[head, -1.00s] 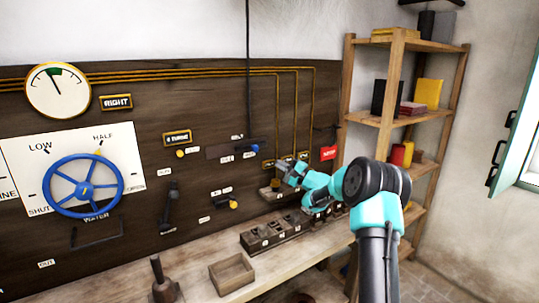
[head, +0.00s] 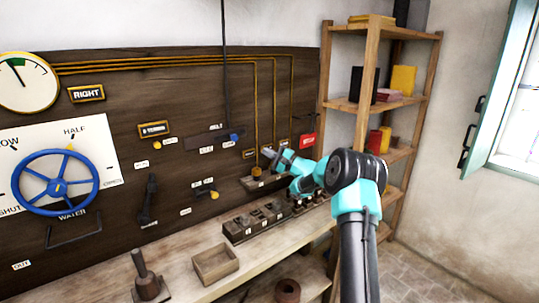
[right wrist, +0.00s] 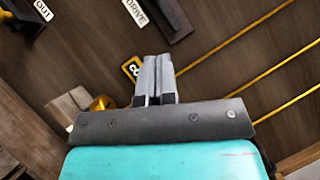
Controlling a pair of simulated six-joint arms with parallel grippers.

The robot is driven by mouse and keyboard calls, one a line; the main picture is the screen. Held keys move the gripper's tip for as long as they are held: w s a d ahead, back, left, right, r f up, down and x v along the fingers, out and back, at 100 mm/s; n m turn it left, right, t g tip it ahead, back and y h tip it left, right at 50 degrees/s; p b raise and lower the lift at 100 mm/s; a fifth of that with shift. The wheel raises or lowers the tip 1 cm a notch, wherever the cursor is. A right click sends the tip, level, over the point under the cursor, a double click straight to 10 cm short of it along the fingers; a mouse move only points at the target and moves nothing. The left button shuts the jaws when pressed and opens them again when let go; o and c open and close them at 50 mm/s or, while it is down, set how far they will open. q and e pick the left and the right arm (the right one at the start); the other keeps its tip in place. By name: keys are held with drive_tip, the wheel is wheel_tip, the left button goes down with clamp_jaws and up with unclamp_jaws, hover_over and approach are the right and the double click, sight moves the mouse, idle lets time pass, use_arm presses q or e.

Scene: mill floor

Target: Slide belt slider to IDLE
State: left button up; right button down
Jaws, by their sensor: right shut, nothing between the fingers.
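The belt slider is a dark horizontal track (head: 206,140) on the wooden panel under a small BELT label. Its blue knob (head: 236,135) sits at the right end of the track. Two small labels lie below the track; they are too small to read in the head view. The right wrist view shows part of a dark track (right wrist: 180,27) with a DRIVE label (right wrist: 135,12) beside it; the knob is not visible there. My right gripper (head: 267,152) is shut and empty, to the right of and below the knob, apart from it. Its closed fingers show in the wrist view (right wrist: 157,58). My left gripper is out of view.
A small ledge with a brass piece (head: 257,172) is just below my right gripper. Brass pipes (head: 274,95) run down the panel nearby. A red sign (head: 307,140) and a wooden shelf (head: 361,105) stand to the right. A row of dark blocks (head: 265,218) lines the bench.

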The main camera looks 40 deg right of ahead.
sight(237, 139)
drive_tip(key=w+a+r, duration=0.4)
drive_tip(key=w+a, duration=0.2)
drive_tip(key=w, duration=0.1)
drive_tip(key=shift+a, duration=0.15)
idle(0.3)
drive_tip(key=shift+a, duration=0.3)
drive_tip(key=a, duration=1)
drive_tip(key=shift+w, duration=0.35)
drive_tip(key=shift+d+f, duration=0.1)
